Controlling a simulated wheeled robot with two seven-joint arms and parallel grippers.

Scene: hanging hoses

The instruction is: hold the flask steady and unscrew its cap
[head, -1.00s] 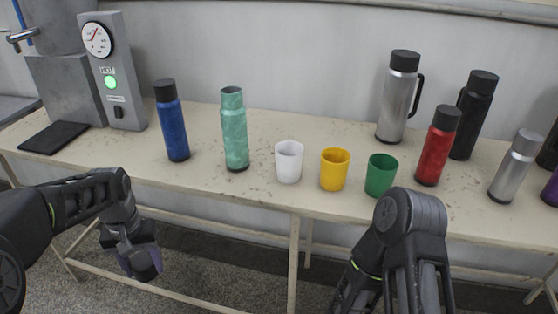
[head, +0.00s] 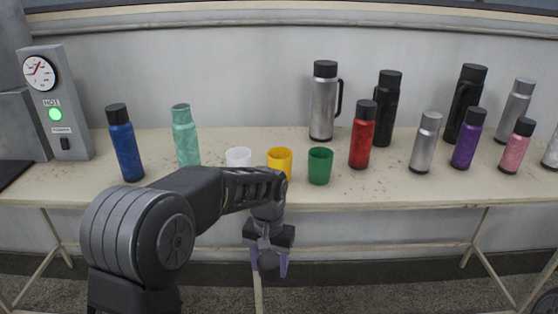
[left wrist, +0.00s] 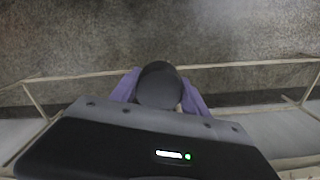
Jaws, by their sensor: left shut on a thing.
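My left gripper (head: 268,268) is in front of the table and below its top, pointing down. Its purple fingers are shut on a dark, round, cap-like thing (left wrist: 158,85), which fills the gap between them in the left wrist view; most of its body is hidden. Capped flasks stand upright too: a blue one (head: 126,150), a red one (head: 362,138), a silver one (head: 425,148) and a purple one (head: 467,142). My right gripper is out of view.
White (head: 238,157), yellow (head: 280,160) and green (head: 320,166) cups stand near the table's (head: 390,188) front edge. A handled silver jug (head: 323,105) and black flasks stand behind. A machine (head: 68,110) with a gauge and green light is at left.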

